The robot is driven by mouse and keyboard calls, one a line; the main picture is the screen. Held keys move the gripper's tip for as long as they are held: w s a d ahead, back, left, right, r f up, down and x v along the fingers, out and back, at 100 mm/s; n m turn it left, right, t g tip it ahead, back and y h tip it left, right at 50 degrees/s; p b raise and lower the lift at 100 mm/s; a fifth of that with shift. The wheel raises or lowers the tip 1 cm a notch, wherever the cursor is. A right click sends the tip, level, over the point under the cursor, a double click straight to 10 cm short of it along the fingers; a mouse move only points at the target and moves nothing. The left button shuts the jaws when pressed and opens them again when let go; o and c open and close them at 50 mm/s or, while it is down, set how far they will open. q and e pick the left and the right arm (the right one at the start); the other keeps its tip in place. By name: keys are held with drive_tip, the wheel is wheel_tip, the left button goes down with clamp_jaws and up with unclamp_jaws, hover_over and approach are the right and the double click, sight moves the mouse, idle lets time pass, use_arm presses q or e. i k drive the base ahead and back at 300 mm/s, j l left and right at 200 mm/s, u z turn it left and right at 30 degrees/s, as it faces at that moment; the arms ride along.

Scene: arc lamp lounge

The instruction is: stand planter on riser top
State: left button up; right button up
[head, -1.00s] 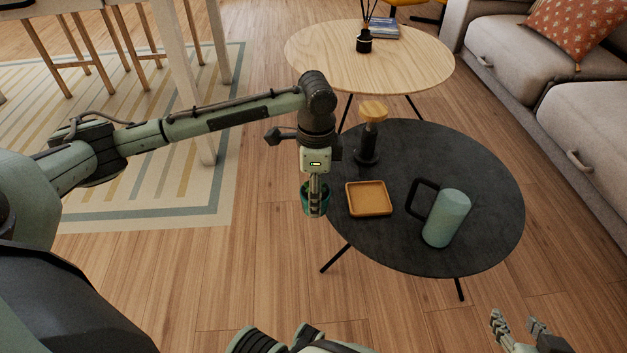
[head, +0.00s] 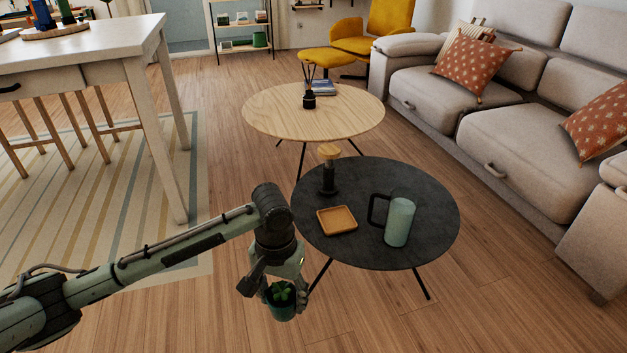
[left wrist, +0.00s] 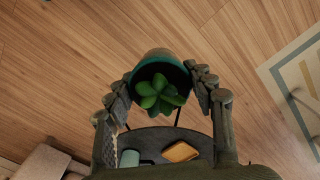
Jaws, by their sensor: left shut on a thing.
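The planter (head: 280,309) is a small dark teal pot with a green succulent. My left gripper (head: 284,294) is shut on it and holds it in the air, left of and in front of the dark round table (head: 345,252). In the left wrist view the planter (left wrist: 158,65) sits between the two fingers, its plant facing the camera. A black stand with a round wooden top (head: 328,152) is on the dark table near its back left; it may be the riser, but I cannot tell for certain. My right gripper is out of view.
An orange-brown square tray (head: 337,220) and a pale green mug-like jug (head: 399,222) with a black handle stand on the dark table. A light wood table (head: 275,115) is behind. A sofa (head: 520,140) is at right, a white table (head: 100,45) at left.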

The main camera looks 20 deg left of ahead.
sight(329, 149)
drive_tip(key=j+z, duration=0.1)
drive_tip(key=z, duration=0.35)
drive_tip(key=i+j+z, duration=0.1)
drive_tip(key=z, duration=0.4)
drive_tip(key=j+z, duration=0.3)
drive_tip(key=j, duration=0.15)
drive_tip(key=j+z, duration=0.3)
drive_tip(key=j, duration=0.2)
drive_tip(key=k+j+z, duration=0.15)
drive_tip(key=j, duration=0.3)
drive_tip(key=j+z, duration=0.15)
drive_tip(key=j, duration=0.3)
drive_tip(key=k+j, duration=0.1)
drive_tip(key=j, duration=0.35)
drive_tip(key=k+j, duration=0.1)
drive_tip(key=j, duration=0.4)
drive_tip(key=k+j+z, duration=0.1)
drive_tip(key=j, duration=0.35)
drive_tip(key=k+j, duration=0.1)
drive_tip(key=j, duration=0.4)
